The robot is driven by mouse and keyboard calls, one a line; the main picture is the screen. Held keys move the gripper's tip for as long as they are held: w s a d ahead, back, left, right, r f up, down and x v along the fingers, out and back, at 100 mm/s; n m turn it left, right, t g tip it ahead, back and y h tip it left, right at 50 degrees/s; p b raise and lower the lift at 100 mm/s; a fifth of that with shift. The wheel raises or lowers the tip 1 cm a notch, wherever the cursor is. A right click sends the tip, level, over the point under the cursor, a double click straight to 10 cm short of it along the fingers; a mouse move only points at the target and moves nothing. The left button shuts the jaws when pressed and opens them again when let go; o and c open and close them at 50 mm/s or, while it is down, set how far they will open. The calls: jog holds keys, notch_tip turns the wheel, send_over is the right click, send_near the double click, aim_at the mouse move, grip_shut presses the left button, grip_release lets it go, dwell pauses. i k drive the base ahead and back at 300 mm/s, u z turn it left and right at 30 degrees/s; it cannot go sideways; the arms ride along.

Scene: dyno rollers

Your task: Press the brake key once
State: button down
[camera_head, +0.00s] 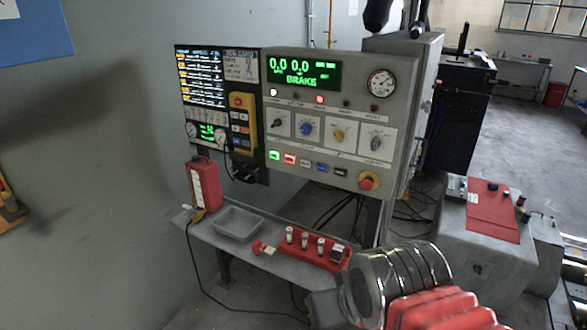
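I cannot make out my gripper's fingertips. A ribbed metal and red form at the lower right stands in front of the bench.
A red emergency knob (368,181) sits at the panel's lower right. A yellow pendant (242,124) hangs left of it. The bench below holds a red canister (203,184), a grey tray (238,223) and a red rack (309,248). Cables hang beneath the panel.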

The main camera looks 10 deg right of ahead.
aim_at(287, 159)
jog(key=k, duration=1.05)
jog(key=u, duration=0.35)
jog(key=i, duration=0.5)
jog(key=u, duration=0.6)
jog(key=i, duration=1.7)
jog(key=z, duration=0.6)
